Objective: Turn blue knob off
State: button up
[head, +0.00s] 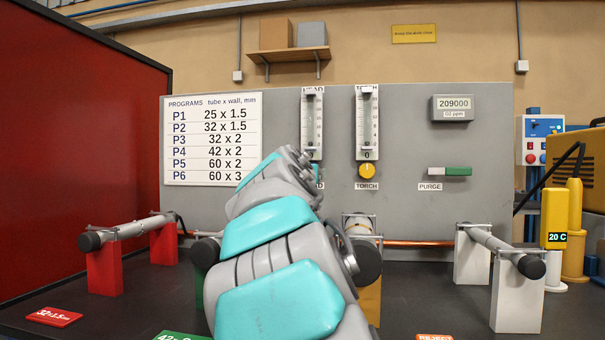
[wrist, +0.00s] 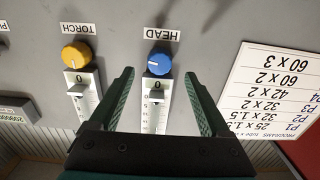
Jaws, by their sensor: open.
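The blue knob (wrist: 159,61) shows in the wrist view, on the grey panel just above the HEAD flow tube (wrist: 154,112), with the HEAD label over it; this view is upside down. My gripper (wrist: 159,75) is open, with one green finger to each side of the knob and tube. The fingertips end close to the knob's level; I cannot tell how far they are from the panel. In the head view my arm hides the knob, and only part of its HEAD label shows.
The yellow TORCH knob (head: 367,171) sits beside the blue one, under the TORCH flow tube (head: 367,122). A green-and-white PURGE switch (head: 450,171) and a grey display (head: 453,108) are to the right. A program chart (head: 211,140) is on the left. Tube stands line the dark bench.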

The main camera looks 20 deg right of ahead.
jog(key=p+x, duration=0.1)
jog(key=x, duration=0.5)
jog(key=shift+w+d, duration=0.3)
grip_shut()
dwell(0.5)
